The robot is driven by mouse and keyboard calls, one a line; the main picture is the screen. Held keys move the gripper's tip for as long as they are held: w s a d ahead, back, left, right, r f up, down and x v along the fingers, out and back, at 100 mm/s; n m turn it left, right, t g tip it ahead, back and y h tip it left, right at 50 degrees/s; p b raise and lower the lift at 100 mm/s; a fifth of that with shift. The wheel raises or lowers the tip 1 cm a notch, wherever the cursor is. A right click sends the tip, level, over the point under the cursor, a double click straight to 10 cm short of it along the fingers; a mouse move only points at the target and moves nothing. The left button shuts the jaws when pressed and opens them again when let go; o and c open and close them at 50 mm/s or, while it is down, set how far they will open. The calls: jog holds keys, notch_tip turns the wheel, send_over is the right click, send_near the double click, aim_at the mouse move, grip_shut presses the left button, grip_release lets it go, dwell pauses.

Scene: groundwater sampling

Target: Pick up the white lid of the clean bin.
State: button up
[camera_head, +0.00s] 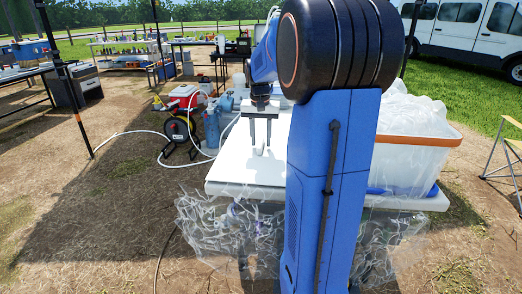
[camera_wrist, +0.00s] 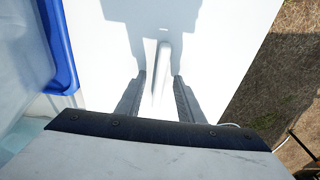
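A broad white flat panel (camera_head: 228,168), which looks like the lid, lies level below my gripper; I cannot tell clearly where lid and tabletop part. A narrow white upright piece like a handle (camera_wrist: 161,72) stands up from it, between my fingers in the wrist view. My gripper (camera_head: 260,132) points down over the panel. Its fingers (camera_wrist: 160,93) are apart, with a gap on both sides of the white piece, and they hold nothing. The gripper's shadow falls on the white surface. My own arm hides the panel's right part in the head view.
A translucent bin with an orange rim (camera_head: 420,140), heaped with clear plastic, stands at the right. A blue edge (camera_wrist: 58,45) is close at the left in the wrist view. Clear plastic sheeting (camera_head: 232,225) hangs at the front. A hose reel (camera_head: 180,130) and blue containers stand left.

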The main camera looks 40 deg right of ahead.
jog(key=shift+c, duration=0.3)
grip_shut()
